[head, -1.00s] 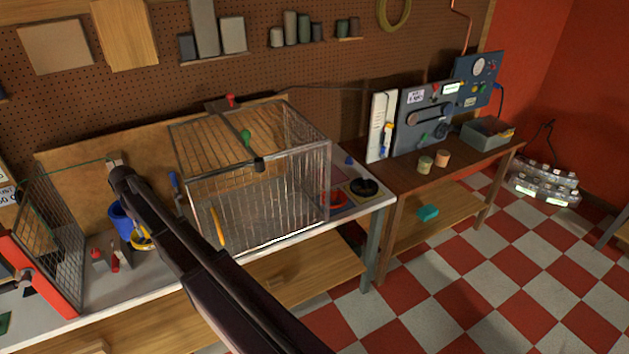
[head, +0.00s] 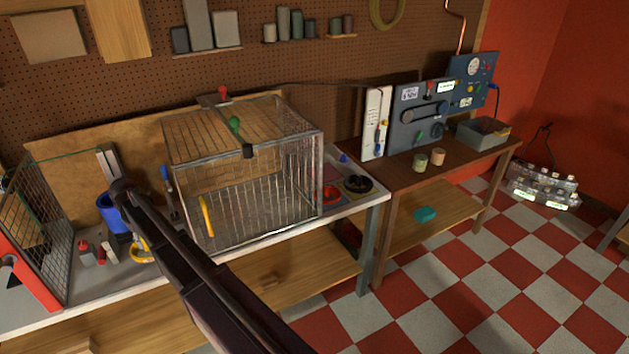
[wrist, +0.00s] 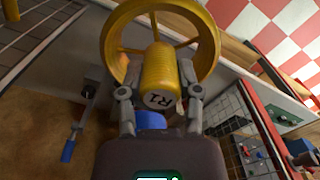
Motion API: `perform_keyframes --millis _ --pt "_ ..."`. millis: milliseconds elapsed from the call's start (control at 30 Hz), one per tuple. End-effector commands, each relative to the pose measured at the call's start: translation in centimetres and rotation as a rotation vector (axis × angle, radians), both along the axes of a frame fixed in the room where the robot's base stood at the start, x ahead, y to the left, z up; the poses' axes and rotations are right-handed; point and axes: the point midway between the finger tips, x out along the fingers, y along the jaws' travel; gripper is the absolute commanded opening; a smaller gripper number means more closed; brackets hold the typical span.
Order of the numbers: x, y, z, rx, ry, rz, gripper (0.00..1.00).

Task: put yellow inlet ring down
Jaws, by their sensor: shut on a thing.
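The yellow inlet ring (wrist: 205,45) shows in the wrist view as a spoked hoop with a ribbed hub (wrist: 160,75) marked R1. My gripper (wrist: 158,92) is shut on it, with one finger on each side of the hub. In the head view a small part of the ring (head: 142,253) shows beside my arm, over the bench's left part. My arm hides most of the ring and my gripper there. I cannot tell whether the ring touches the bench.
A wire cage (head: 260,190) with a yellow handle stands just right of my arm. A red-edged mesh guard (head: 40,220) stands to the left. A blue cylindrical thing (head: 110,212) and small red-and-grey parts (head: 86,252) lie nearby. The bench front (head: 60,310) has some bare room.

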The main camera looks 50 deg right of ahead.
Motion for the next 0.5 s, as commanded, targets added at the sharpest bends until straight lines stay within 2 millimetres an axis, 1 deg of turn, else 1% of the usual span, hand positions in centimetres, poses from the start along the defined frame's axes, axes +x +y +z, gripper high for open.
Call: perform_keyframes --millis 33,100,400,500 --pt "0.0 0.0 -1.8 0.0 0.0 0.0 0.0" --pt "0.0 0.0 -3.0 0.0 0.0 0.0 0.0" --pt "0.0 -0.1 -7.8 0.0 0.0 -0.001 0.0" --pt "0.0 -0.1 -9.1 0.0 0.0 -0.001 0.0"
